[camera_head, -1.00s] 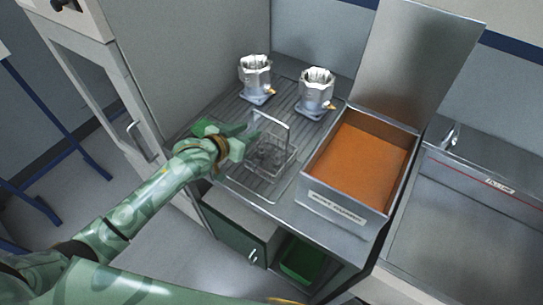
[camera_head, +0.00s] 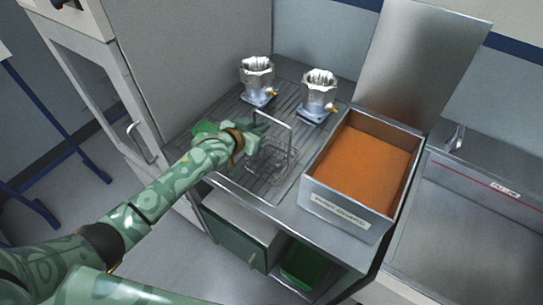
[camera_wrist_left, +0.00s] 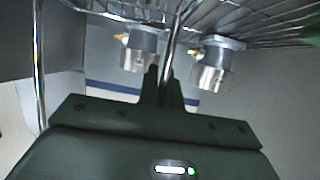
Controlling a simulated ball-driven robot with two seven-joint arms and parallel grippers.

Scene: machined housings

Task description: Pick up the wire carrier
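The wire carrier (camera_head: 291,148) is a thin metal wire basket with a tall upright handle frame. It stands on the grooved bench top in the head view, in front of the two housings. In the left wrist view its mesh basket (camera_wrist_left: 222,14) shows along the top, with one handle wire at the left edge. My left gripper (camera_head: 257,128) is at the handle's left side. In the left wrist view its two fingers (camera_wrist_left: 163,88) are close together with a shiny handle wire between them, and look shut on it. My right gripper is not in view.
Two machined housings (camera_head: 257,80) (camera_head: 319,93) stand behind the carrier. An open metal box (camera_head: 340,214) with an orange interior and a raised lid (camera_head: 420,60) stands to its right. A tall grey cabinet wall (camera_head: 200,60) rises at the left.

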